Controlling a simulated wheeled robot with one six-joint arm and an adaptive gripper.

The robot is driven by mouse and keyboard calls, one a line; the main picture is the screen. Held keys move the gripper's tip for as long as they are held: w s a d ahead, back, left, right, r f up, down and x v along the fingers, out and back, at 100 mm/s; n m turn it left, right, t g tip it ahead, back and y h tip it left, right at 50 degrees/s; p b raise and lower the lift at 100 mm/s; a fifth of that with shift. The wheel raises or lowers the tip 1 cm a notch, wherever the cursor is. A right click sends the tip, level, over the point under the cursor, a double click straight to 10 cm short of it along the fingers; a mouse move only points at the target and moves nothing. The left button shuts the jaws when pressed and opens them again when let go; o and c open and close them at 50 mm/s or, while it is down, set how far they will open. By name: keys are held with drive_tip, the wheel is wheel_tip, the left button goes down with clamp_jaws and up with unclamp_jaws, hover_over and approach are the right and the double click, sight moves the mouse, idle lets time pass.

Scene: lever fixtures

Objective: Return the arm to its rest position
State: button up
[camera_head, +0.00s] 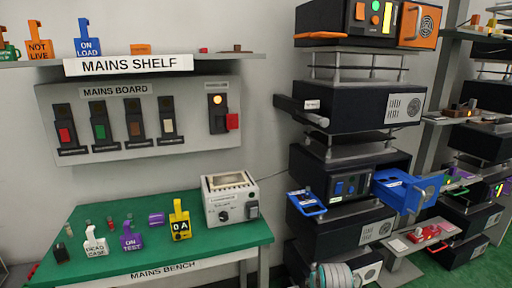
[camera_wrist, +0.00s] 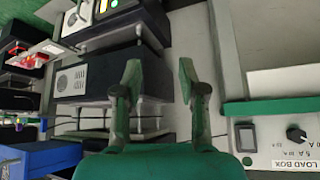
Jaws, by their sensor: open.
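My gripper (camera_wrist: 159,80) shows in the wrist view with its two green fingers well apart and nothing between them. Behind the fingers are a pale upright surface and dark rack units, and the fingers appear clear of them. In the head view, a rounded grey and teal part of my arm (camera_head: 335,276) shows at the bottom edge, in front of the rack. The gripper's fingers cannot be made out there.
A rack of dark units (camera_head: 350,105) stands right of the green bench (camera_head: 120,262). A blue drawer (camera_head: 408,190) and an orange-fronted unit (camera_head: 420,27) jut out. The bench holds a white instrument (camera_head: 230,200) and tags. A load box (camera_wrist: 280,143) is at the wrist view's lower right.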

drive_tip(key=s+f+t, duration=0.1)
drive_tip(key=s+f, duration=0.6)
drive_tip(key=s, duration=0.4)
drive_tip(key=s+f+t, duration=0.2)
drive_tip(key=s+f, duration=0.4)
drive_tip(key=s, duration=0.4)
drive_tip(key=s+a+r+t, duration=0.1)
drive_tip(key=s+t, duration=0.1)
drive_tip(key=s, duration=1.5)
drive_tip(key=s+r+t, duration=0.2)
drive_tip(key=s+r, duration=1.6)
drive_tip(key=s, duration=0.2)
drive_tip(key=shift+s+n+t, duration=0.3)
drive_tip(key=shift+s, duration=0.05)
drive_tip(key=shift+a+r, duration=0.1)
drive_tip(key=shift+a, duration=0.1)
